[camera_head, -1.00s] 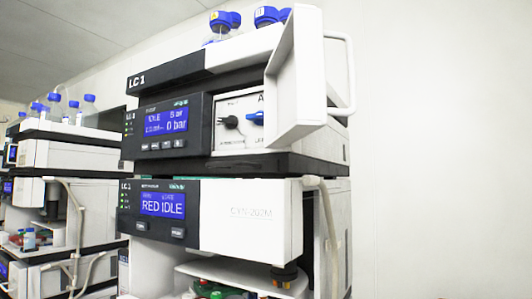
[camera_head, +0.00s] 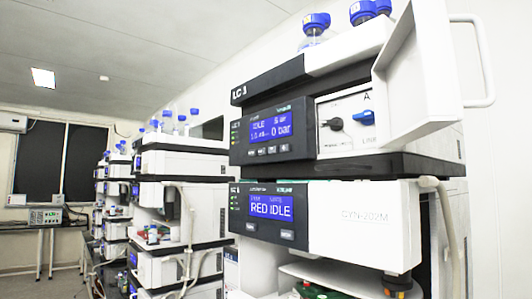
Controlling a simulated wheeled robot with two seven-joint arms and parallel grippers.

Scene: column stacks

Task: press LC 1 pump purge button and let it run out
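The LC 1 stack stands on the right of the head view. Its pump module (camera_head: 240,139) has a blue display (camera_head: 271,130) that reads IDLE and 0 bar. A row of small buttons (camera_head: 268,149) lies under that display; I cannot read which one is purge. To the right of it, the pump door (camera_head: 412,70) stands open, showing a black knob (camera_head: 334,124) and a blue valve handle (camera_head: 363,117) beside the letter A. Neither of my grippers is in view.
Bottles with blue caps (camera_head: 314,28) stand on top of the stack. More instrument stacks (camera_head: 180,165) run back along the left. A bench with a small device (camera_head: 45,217) stands by the dark windows at far left. Open floor (camera_head: 40,285) shows at lower left.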

